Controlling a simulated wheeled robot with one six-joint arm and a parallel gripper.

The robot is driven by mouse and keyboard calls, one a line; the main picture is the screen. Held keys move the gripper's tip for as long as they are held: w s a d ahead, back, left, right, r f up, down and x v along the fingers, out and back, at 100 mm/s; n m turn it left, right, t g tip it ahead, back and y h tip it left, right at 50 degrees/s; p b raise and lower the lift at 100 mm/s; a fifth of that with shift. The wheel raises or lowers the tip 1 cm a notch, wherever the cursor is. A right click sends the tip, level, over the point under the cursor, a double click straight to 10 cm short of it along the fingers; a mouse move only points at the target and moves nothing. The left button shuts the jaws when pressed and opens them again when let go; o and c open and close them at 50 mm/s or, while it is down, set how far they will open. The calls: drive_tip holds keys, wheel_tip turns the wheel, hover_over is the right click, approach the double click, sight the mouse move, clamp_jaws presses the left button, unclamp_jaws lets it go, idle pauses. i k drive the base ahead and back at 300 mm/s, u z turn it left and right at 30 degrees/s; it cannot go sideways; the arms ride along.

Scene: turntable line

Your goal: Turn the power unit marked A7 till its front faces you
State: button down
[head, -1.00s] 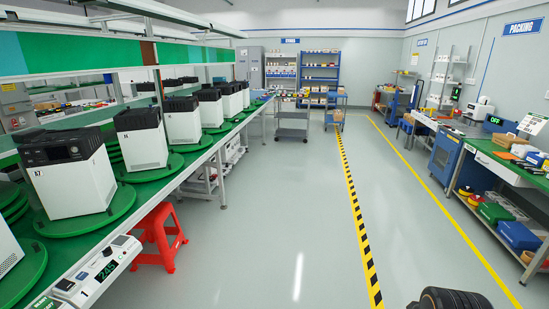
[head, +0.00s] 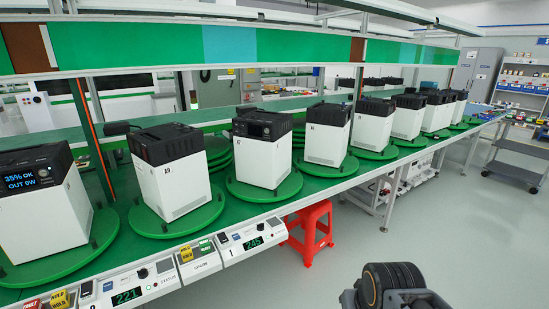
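The unit whose side mark looked like A7 in the earlier frame is a white box with a black top (head: 262,150), third from the left in the head view. It stands upright on a round green turntable (head: 286,192) behind the 245 readout. A small dark screen shows on its black top part, turned partly toward me; its mark is too small now to read surely. A unit that appears marked A9 (head: 172,172) stands to its left. A dark part of my arm shows at the bottom right; no fingertips are visible.
A control strip (head: 205,262) with readouts 221 and 245 and coloured buttons runs along the bench front. The leftmost unit (head: 42,205) has a lit screen reading 35% OK, OUT 0W. A red stool (head: 310,232) stands beside the bench. Floor (head: 450,235) at right is clear.

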sight(293, 183)
drive_tip(key=z, duration=0.25)
drive_tip(key=i, duration=0.9)
drive_tip(key=z, duration=0.45)
drive_tip(key=i, duration=1)
drive_tip(key=u, duration=0.7)
drive_tip(key=i, duration=0.7)
drive_tip(key=u, duration=1.15)
drive_tip(key=i, duration=0.3)
drive_tip(key=u, duration=0.2)
